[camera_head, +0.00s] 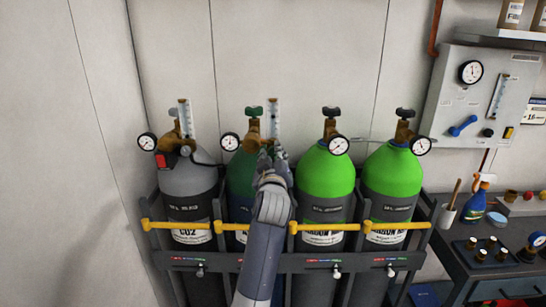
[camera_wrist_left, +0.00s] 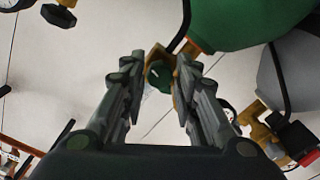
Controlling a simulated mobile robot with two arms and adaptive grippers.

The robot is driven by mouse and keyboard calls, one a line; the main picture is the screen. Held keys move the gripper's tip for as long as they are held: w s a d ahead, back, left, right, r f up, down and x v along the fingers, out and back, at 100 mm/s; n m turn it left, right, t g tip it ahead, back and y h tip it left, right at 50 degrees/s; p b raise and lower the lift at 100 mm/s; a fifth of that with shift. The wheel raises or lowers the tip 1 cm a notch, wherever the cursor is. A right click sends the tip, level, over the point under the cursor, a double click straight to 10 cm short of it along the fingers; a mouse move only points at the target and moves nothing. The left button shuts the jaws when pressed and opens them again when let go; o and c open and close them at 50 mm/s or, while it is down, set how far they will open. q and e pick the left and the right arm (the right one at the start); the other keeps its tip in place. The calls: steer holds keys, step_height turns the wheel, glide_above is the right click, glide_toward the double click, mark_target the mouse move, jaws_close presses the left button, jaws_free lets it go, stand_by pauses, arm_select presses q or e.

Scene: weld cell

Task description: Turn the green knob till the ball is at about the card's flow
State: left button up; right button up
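My left gripper (camera_head: 268,153) is raised in front of the valve of the second cylinder from the left, a dark green one (camera_head: 241,175). In the left wrist view the fingers (camera_wrist_left: 160,68) are apart, with the small dark green knob (camera_wrist_left: 158,75) between their tips and gaps on both sides. In the head view the gripper hides this knob. The flow tube (camera_head: 273,117) stands upright just above the gripper; its ball is too small to make out. A white card (camera_head: 536,111) at the right edge seems to read 16. My right gripper is out of view.
A grey cylinder (camera_head: 188,180) stands left, two bright green cylinders (camera_head: 324,175) right. Pressure gauges (camera_head: 230,141) flank the valves. A rack with yellow bars (camera_head: 330,227) holds the cylinders. A wall panel (camera_head: 480,100) and a cluttered bench (camera_head: 500,265) are at right.

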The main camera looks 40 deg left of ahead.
arm_select(q)
steer(key=shift+o, duration=0.4)
steer(key=v, duration=0.7)
steer(key=shift+s+d, duration=0.15)
steer(key=shift+d, duration=0.05)
